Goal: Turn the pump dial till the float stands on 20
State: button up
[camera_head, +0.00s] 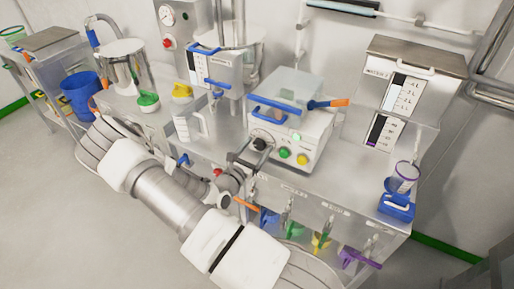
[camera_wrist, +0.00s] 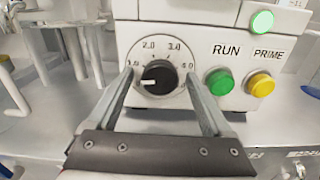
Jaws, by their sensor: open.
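The pump (camera_head: 297,130) is a white box with a clear lid on the steel bench. Its dial (camera_wrist: 158,77) is a black knob with a white pointer mark, on a round numbered scale. The mark points left, near the lowest number. My gripper (camera_wrist: 159,88) is open, with one finger on each side of the dial; I cannot tell whether they touch it. In the head view my gripper (camera_head: 250,152) is at the pump's front left, partly covering the dial. I cannot make out the float in either view.
A green RUN button (camera_wrist: 219,82) and a yellow PRIME button (camera_wrist: 260,85) sit right of the dial. A blue-handled spatula (camera_head: 328,103) lies at the pump's right. A clear jug (camera_head: 188,126) stands left. Coloured tools hang below the bench edge.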

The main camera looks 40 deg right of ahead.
grip_shut()
dwell(0.3)
jog(key=shift+m, duration=0.3)
jog(key=m, duration=0.4)
jog(key=m+b, duration=0.2)
jog(key=m, duration=0.3)
jog(key=shift+f+m+b, duration=0.15)
jog(key=shift+m+b, duration=0.15)
jog(key=shift+m, duration=0.1)
jog(key=m+b, duration=0.4)
jog(key=m, duration=0.1)
jog(key=m+b, duration=0.3)
jog(key=shift+m, duration=0.3)
jog(key=shift+b, duration=0.4)
